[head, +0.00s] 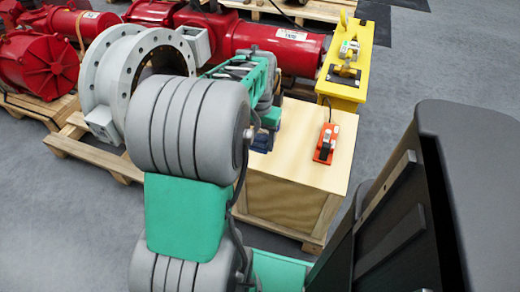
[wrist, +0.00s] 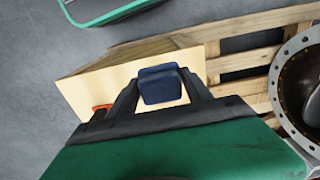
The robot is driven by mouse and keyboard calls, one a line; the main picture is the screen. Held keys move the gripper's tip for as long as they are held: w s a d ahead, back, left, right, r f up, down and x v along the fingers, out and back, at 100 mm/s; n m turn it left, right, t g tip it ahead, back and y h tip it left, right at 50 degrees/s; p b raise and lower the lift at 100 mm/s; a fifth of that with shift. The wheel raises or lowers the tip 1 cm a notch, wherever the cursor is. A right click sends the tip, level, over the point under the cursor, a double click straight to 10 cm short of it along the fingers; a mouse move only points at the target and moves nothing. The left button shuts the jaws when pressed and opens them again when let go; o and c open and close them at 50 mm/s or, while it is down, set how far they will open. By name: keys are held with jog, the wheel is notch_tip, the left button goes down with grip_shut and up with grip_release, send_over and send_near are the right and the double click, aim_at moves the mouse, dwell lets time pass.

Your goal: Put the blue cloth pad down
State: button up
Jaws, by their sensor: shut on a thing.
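The blue cloth pad (wrist: 161,85) is between the two fingers of my gripper (wrist: 160,84) in the wrist view. My gripper is shut on it. Behind the pad in that view is the pale top of a wooden crate (wrist: 90,88). In the head view the crate (head: 295,200) stands right of my arm, and a small dark blue part (head: 262,141) shows at its left side, mostly hidden by my arm. I cannot tell whether the pad touches the crate top.
An orange device (head: 326,143) sits on the crate's right part. Behind it is a yellow stand (head: 345,85) with small items. A grey flanged valve body (head: 108,75) and red actuators (head: 275,45) on pallets stand left and behind. The crate's front top is clear.

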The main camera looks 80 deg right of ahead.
jog(key=d+f+b, duration=0.1)
jog(key=d+f, duration=0.2)
jog(key=w+d+f, duration=0.1)
jog(key=d+f, duration=0.2)
jog(key=shift+w+d+f+b, duration=0.1)
jog(key=shift+w+f+b, duration=0.1)
jog(key=shift+f+b, duration=0.5)
jog(key=shift+f, duration=1.1)
jog(key=shift+f, duration=0.15)
jog(key=o, duration=1.2)
